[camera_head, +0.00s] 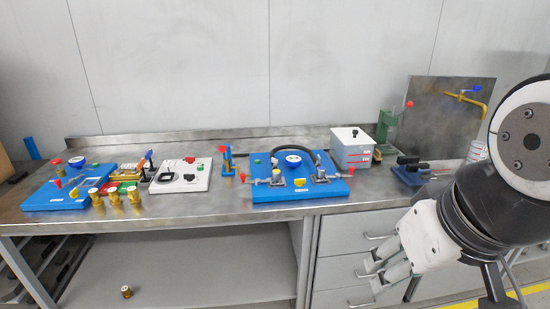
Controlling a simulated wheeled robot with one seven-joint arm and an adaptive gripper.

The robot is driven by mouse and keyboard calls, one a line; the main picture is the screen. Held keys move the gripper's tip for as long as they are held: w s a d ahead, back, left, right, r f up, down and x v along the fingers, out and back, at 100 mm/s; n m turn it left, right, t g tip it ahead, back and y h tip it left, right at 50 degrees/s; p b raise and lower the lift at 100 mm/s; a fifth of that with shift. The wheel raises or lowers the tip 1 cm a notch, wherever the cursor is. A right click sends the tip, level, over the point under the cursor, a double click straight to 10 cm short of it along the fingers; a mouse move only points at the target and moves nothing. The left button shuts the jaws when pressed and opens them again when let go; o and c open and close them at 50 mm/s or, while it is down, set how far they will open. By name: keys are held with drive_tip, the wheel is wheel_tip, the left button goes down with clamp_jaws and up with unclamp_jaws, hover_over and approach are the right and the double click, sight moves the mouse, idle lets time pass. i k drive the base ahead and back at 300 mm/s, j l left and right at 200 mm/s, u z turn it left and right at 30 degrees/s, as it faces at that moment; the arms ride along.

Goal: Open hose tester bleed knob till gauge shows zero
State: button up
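A blue board (262,210) with a curved black hose (292,150) lies on the bench in the middle and looks like the hose tester. A round blue-rimmed gauge (293,160) is on it; its needle is too small to read. Grey fittings (277,178) and small red handles sit at its front left and front right. My gripper (371,275) is at the lower right, in front of the drawers, open and empty, well apart from the board.
Another blue board (45,203) with a gauge stands at the left, beside brass fittings (115,198) and a white panel (185,178). A grey box (351,150) and green press (386,125) are right of the board. Drawer handles (375,237) stick out near my gripper.

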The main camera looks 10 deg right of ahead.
sight(300, 183)
drive_tip(key=i+z, duration=0.25)
drive_tip(key=i, duration=0.25)
drive_tip(key=i+j+z, duration=0.15)
drive_tip(key=i+z, duration=0.15)
drive_tip(key=i, duration=0.2)
